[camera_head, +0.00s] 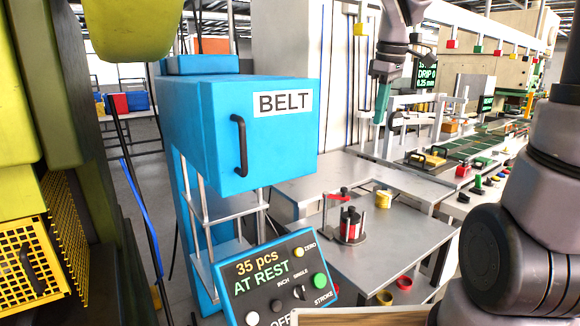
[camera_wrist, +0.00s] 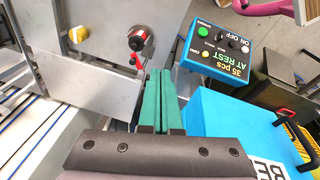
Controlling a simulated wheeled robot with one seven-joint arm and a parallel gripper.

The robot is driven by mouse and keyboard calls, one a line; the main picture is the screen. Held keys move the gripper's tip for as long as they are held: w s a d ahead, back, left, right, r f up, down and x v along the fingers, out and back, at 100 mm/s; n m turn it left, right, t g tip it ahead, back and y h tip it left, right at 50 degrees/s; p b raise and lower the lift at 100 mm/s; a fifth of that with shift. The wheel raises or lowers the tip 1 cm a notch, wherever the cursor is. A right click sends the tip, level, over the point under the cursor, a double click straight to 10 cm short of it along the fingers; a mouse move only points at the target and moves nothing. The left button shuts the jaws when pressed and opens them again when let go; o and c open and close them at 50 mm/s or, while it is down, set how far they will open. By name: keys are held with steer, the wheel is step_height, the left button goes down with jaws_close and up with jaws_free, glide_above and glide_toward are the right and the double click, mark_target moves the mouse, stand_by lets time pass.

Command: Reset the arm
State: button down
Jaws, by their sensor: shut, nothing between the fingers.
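My gripper (camera_head: 381,104) hangs fingers-down in the upper middle of the head view, right of the blue machine. Its two green fingers also show in the wrist view (camera_wrist: 160,78), lying side by side, shut with nothing between them. It appears to be in the air, with no contact visible. In the wrist view, a small red-and-black fixture (camera_wrist: 141,48) on the grey table appears beyond and left of the fingertips. Parts of my arm show at the right edge of the head view.
A blue box labelled BELT (camera_head: 270,140) stands left of centre. A control panel (camera_head: 275,280) reads "35 pcs AT REST". A yellow-green machine (camera_head: 60,90) fills the left side. A parts line (camera_head: 470,150) runs behind right.

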steer(key=s+d+r+m+t+y, duration=0.1)
steer(key=s+d+r+m+t, duration=0.2)
steer(key=s+m, duration=1)
steer(key=shift+s+r+t+y, duration=0.15)
steer(key=shift+s+t+y, duration=0.15)
steer(key=shift+s+t, duration=0.7)
steer(key=shift+s+d, duration=0.1)
